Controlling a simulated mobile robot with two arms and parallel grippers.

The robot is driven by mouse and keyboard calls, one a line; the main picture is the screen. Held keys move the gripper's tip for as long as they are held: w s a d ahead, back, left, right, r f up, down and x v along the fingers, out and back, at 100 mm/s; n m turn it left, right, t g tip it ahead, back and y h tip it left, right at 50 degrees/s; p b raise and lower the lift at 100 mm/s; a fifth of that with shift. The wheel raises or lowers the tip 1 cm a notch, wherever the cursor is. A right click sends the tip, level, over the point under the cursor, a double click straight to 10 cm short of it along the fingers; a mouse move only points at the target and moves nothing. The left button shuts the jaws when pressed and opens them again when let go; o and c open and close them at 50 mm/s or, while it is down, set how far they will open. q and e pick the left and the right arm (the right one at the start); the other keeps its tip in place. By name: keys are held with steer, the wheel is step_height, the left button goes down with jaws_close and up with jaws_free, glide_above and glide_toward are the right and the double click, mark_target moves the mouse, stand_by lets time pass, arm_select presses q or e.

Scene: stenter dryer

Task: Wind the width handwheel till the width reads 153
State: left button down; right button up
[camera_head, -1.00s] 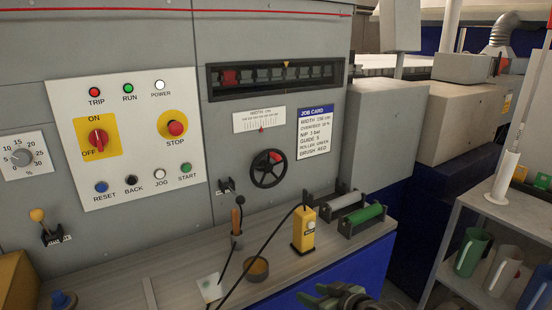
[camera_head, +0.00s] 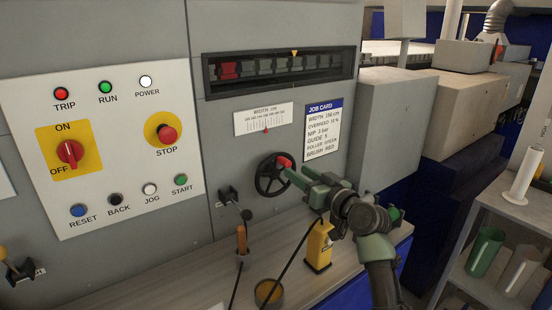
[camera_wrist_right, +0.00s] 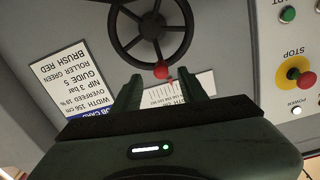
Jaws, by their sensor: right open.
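The width handwheel (camera_head: 268,178) is a black spoked wheel with a red knob (camera_head: 284,162) on the grey panel. The width scale (camera_head: 264,119) with a red pointer is above it; its figures are too small to read. My right gripper (camera_head: 296,172) is open, its fingertips close to the wheel's right side. In the right wrist view the handwheel (camera_wrist_right: 151,30) is ahead of the open fingers (camera_wrist_right: 166,88), with the red knob (camera_wrist_right: 161,71) between and just beyond their tips. I cannot tell whether they touch it. My left gripper is out of view.
The job card (camera_head: 323,128) is right of the scale. A small lever (camera_head: 235,204) sticks out below left of the wheel. A yellow pendant (camera_head: 318,246) with a cable stands on the ledge under my right arm. The control panel (camera_head: 103,150) is at left.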

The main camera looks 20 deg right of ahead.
mark_target(289, 166)
steer(key=shift+w+a+r, duration=0.15)
steer(key=shift+w+r, duration=0.05)
steer(key=shift+w, duration=0.25)
steer(key=p+x, duration=0.1)
steer(key=x, duration=0.2)
steer(key=shift+a+r, duration=0.1)
steer(key=shift+r, duration=0.05)
steer(key=shift+x, duration=1.1)
steer(key=shift+w+f, duration=0.2)
steer(key=shift+w, duration=0.2)
jaws_close()
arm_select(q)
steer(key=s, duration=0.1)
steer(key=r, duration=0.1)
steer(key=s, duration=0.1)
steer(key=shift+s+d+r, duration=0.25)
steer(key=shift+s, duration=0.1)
